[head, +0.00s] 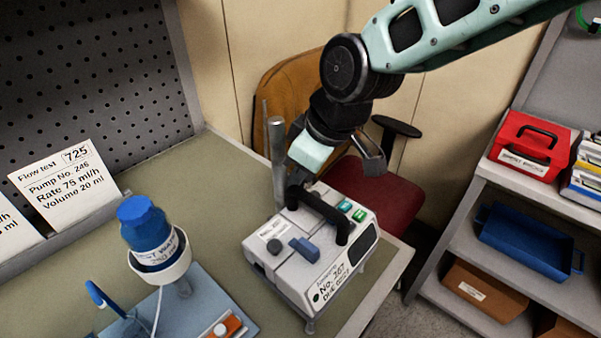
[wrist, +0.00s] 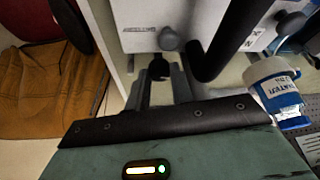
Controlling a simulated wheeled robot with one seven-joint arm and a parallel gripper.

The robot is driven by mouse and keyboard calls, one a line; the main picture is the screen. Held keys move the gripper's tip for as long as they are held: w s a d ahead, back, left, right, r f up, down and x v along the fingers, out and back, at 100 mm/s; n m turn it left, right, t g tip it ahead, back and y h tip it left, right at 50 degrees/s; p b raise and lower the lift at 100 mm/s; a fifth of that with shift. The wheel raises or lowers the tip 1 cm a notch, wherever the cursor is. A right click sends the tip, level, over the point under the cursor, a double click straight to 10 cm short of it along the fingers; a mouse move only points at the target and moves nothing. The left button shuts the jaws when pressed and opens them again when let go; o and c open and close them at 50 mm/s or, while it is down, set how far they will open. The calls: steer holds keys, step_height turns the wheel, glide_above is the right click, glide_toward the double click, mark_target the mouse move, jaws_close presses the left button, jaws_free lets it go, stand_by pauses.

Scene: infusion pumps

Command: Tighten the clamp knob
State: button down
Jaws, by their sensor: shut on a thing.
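The white infusion pump (head: 318,275), labelled No. 267, sits at the right end of the green bench, beside an upright metal pole (head: 277,160). My gripper (head: 296,183) reaches down behind the pump, close to the pole and the far end of the pump's black handle (head: 325,208). In the wrist view my gripper (wrist: 160,82) has its fingers close together around a small black clamp knob (wrist: 158,68), next to the pump's white side. The knob is hidden in the head view. How tight the clamp is cannot be seen.
A blue-capped bottle in a holder (head: 160,260) stands left on a blue tray (head: 190,305). A chair with a red seat (head: 370,190) is behind the bench. A shelf with a red case (head: 527,145) and a blue bin (head: 525,240) stands right.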

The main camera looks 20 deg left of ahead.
stand_by(0.3)
steer(key=c, duration=1.2)
jaws_free()
steer(key=shift+r, duration=0.15)
